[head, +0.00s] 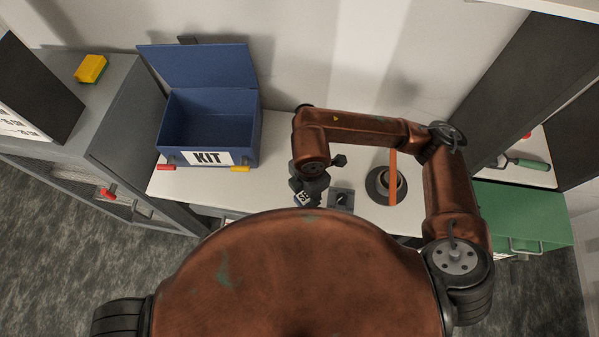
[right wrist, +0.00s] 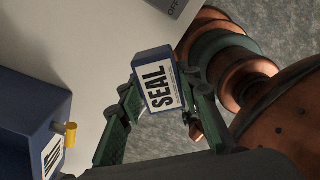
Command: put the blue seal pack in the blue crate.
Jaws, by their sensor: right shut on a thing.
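The blue seal pack (right wrist: 158,80), with a white SEAL label, is held between the two green fingers of my right gripper (head: 307,190). In the head view only a small part of the pack (head: 303,199) shows below the gripper; the wrist and my body cover much around it. The blue crate (head: 207,158), labelled KIT, stands on the bench to the left of the gripper with its lid raised. Its inside looks empty. A part of the crate (right wrist: 28,112) with a yellow latch shows at the left of the right wrist view. My left gripper is out of view.
A small grey switch box (head: 341,199) sits on the white bench right of the gripper. Farther right is a dark round dish (head: 380,187) with an orange upright strip. A yellow sponge (head: 91,68) lies on the grey cabinet. Bench between crate and gripper is clear.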

